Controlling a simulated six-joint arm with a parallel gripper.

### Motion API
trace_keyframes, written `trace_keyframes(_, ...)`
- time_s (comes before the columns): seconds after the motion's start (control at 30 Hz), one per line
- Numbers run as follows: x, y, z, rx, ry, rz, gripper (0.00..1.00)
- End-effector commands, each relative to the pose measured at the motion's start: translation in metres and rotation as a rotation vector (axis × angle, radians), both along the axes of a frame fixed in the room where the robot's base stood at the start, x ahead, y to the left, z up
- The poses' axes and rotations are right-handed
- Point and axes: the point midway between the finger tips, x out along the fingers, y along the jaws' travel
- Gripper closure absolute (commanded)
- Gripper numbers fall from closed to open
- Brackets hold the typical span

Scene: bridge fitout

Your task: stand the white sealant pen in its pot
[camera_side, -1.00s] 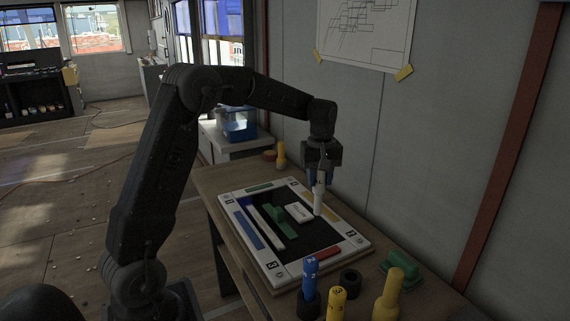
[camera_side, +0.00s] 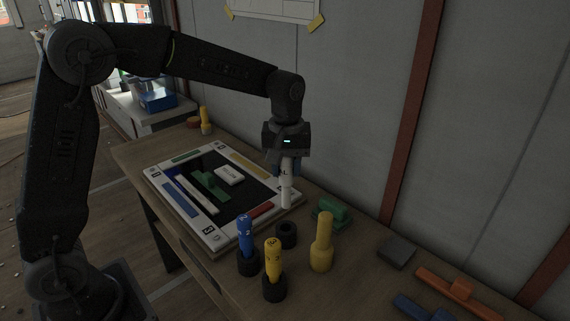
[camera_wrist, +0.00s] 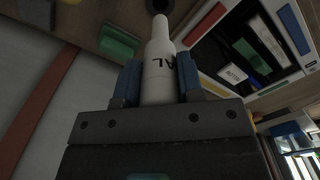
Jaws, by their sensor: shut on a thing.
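My gripper (camera_side: 286,165) is shut on the white sealant pen (camera_side: 286,192) and holds it upright, tip down, over the near right corner of the bordered board. In the wrist view the pen (camera_wrist: 159,60) sits between the blue fingers of my gripper (camera_wrist: 159,84), with dark letters on its side. An empty black pot (camera_side: 287,235) stands on the bench, just below and in front of the pen. In the wrist view the pot (camera_wrist: 160,5) shows partly at the top edge, beyond the pen's tip. The pen appears clear of the pot.
A blue pen (camera_side: 245,234) and a yellow pen (camera_side: 273,258) stand in black pots close by. A yellow bottle-like piece (camera_side: 322,243) and a green block (camera_side: 330,212) are right of the empty pot. The board (camera_side: 213,238) carries coloured strips.

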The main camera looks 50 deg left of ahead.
Motion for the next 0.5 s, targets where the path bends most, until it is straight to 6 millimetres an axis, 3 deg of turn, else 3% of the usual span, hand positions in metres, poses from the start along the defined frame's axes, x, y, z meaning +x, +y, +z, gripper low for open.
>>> trace_keyframes(0.5, 0.000, 0.000, -0.048, 0.000, 0.003, 0.001, 0.89)
